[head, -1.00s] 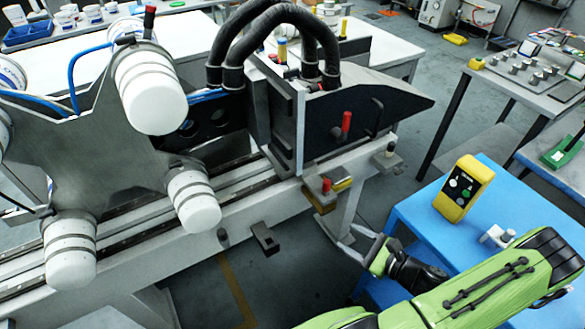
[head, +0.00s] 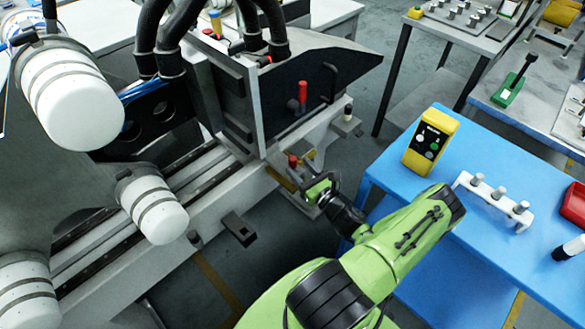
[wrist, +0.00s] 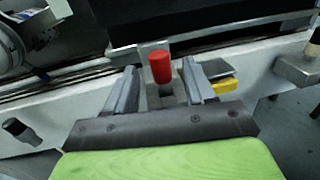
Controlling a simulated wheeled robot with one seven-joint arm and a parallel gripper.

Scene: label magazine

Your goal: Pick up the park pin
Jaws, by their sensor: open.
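A red-topped pin (head: 292,160) stands upright in a bracket at the front edge of the machine's rail. It is the pin nearest my gripper (head: 303,180), and no readable label marks it as the park pin. In the wrist view the red cap (wrist: 160,66) and grey shank show between the two grey fingers of my gripper (wrist: 159,72). The fingers are open, one on each side, with gaps to the pin. The foot of the pin is partly hidden by the gripper.
A yellow block (wrist: 224,86) lies just right of the fingers. A black-topped pin (head: 347,112) stands further right on the rail. A red handle (head: 302,92) is on the machine's dark housing. A blue table (head: 440,185) holds a yellow control box (head: 430,142) and a white pin rack (head: 494,200).

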